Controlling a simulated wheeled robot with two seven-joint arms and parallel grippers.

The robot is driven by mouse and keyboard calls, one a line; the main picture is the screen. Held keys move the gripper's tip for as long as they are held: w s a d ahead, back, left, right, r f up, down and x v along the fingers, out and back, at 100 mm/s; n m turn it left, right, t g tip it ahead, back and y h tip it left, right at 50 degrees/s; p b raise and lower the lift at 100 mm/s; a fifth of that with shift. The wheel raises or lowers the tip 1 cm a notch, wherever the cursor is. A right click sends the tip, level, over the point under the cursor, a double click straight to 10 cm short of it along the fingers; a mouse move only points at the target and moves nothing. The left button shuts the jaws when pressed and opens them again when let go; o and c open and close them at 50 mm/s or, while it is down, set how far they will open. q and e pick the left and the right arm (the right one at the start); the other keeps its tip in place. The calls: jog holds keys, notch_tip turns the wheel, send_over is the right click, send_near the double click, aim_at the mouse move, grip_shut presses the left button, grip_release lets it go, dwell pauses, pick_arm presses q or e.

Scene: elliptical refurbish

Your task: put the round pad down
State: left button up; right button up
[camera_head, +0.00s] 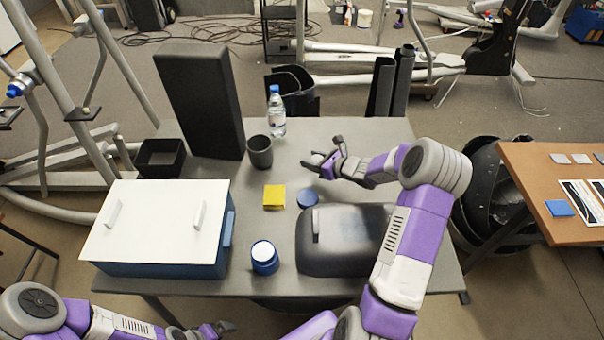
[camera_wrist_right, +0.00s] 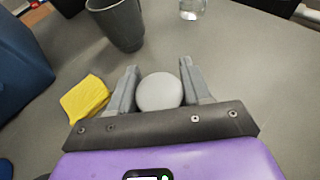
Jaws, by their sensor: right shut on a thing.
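My right gripper (camera_head: 322,162) reaches over the table from the right, above and beyond the blue disc. In the right wrist view its two fingers (camera_wrist_right: 158,88) are on either side of a round, light grey pad (camera_wrist_right: 159,92), and they are shut on it. The pad is hard to make out in the head view. I cannot tell its exact height over the grey table (camera_head: 225,165). My left gripper (camera_head: 222,328) is low at the near edge of the head view; whether it is open or shut is unclear.
A yellow sponge (camera_head: 274,197), blue disc (camera_head: 308,197), dark cup (camera_head: 260,152) and bottle (camera_head: 277,112) are around the right gripper.

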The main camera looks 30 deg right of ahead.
aim_at(312, 177)
jog(key=shift+w+f+b, duration=0.1)
jog(key=shift+f+b, duration=0.65)
jog(key=shift+f, duration=2)
jog(key=shift+f, duration=0.15)
jog(key=o, duration=0.9)
jog(key=shift+o, duration=0.5)
